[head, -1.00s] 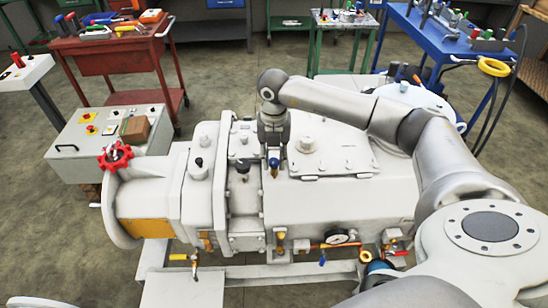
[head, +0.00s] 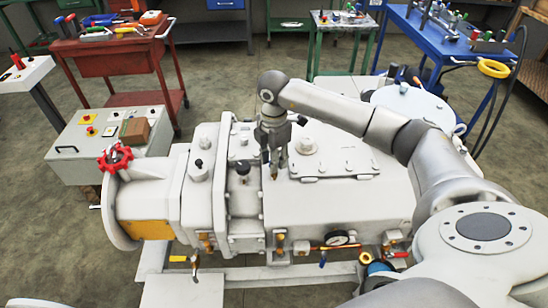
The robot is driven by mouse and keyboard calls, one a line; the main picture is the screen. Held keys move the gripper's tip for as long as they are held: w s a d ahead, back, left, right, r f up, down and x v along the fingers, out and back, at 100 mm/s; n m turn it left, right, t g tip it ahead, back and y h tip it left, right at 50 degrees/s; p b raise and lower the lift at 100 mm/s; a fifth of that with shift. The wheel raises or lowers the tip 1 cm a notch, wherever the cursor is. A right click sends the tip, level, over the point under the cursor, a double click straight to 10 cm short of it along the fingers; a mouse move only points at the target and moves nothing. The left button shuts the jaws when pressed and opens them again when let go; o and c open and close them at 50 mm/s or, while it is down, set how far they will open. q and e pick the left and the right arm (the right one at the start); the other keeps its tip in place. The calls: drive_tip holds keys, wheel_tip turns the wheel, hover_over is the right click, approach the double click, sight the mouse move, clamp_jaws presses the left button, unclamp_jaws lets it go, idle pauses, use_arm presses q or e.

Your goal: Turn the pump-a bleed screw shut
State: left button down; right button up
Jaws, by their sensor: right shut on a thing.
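The white pump (head: 345,205) fills the middle of the view. My right gripper (head: 273,164) points down at the pump's top, in front of the raised cover plate. It is shut on the bleed screw (head: 274,173), of which only a small brass-coloured part shows below the fingers. The screw's head is hidden by the fingers. How far the screw is turned cannot be told. My left gripper is not in view.
A red handwheel (head: 115,157) is at the pump's left end. A control box (head: 90,145) stands at left, with a red tool cart (head: 105,55) behind. A blue bench (head: 455,45) is at back right.

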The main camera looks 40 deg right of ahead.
drive_tip(key=shift+r+m, duration=0.1)
drive_tip(key=shift+m, duration=1.6)
drive_tip(key=shift+w, duration=0.1)
drive_tip(key=o, duration=1)
drive_tip(key=shift+o, duration=0.2)
wheel_tip(320, 180, up, 12)
